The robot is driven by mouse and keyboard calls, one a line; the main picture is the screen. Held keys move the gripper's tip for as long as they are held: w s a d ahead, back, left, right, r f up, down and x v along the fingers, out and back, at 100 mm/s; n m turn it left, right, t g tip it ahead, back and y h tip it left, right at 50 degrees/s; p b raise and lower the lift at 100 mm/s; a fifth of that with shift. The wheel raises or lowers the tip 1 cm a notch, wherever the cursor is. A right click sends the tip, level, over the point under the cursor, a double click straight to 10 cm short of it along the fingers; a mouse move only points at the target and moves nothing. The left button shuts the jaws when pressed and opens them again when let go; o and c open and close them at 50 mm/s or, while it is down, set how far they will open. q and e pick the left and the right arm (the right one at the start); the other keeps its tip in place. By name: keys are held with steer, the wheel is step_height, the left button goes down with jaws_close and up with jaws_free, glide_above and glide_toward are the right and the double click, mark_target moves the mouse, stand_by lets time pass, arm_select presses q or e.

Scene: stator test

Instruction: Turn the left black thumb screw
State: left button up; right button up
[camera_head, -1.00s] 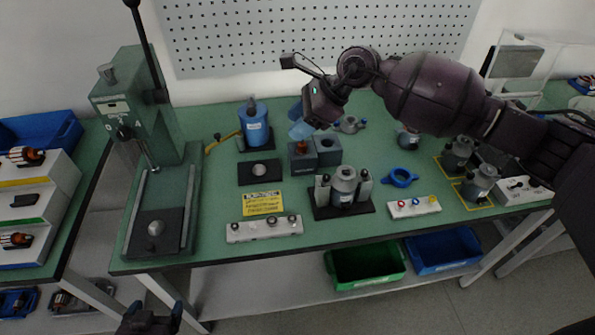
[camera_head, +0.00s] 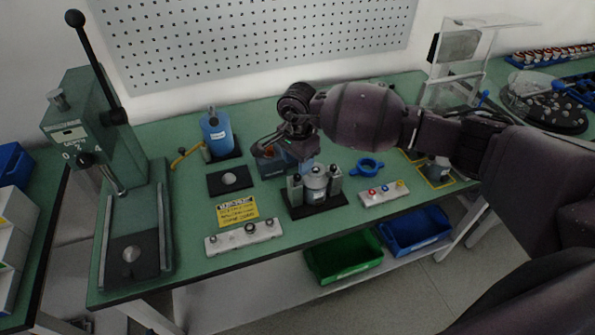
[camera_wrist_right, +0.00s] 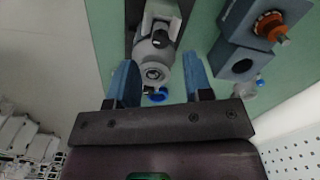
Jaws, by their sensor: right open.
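The grey cylindrical stator part (camera_head: 316,182) stands upright on a black base between two grey posts. The left post (camera_head: 296,191) is at its left side and the right post (camera_head: 335,178) at its right. The black thumb screws are too small to tell apart in the head view. My right gripper (camera_head: 307,162) hangs just above and behind this fixture. In the right wrist view, its two blue fingers (camera_wrist_right: 160,82) are apart, with a round grey part with a dark centre (camera_wrist_right: 154,73) showing between and beyond them. I cannot tell whether they touch it. My left gripper is out of view.
A dark block (camera_head: 268,163) stands close to the left of the right gripper. A blue ring (camera_head: 367,167) and a button box (camera_head: 384,194) lie to the right. A button strip (camera_head: 243,238) and yellow sign (camera_head: 237,211) lie in front left. A green press (camera_head: 85,130) stands far left.

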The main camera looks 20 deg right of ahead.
mark_target(297, 175)
steer(key=shift+a+f, duration=0.1)
steer(key=shift+f, duration=2.35)
steer(key=shift+c, duration=0.3)
jaws_close()
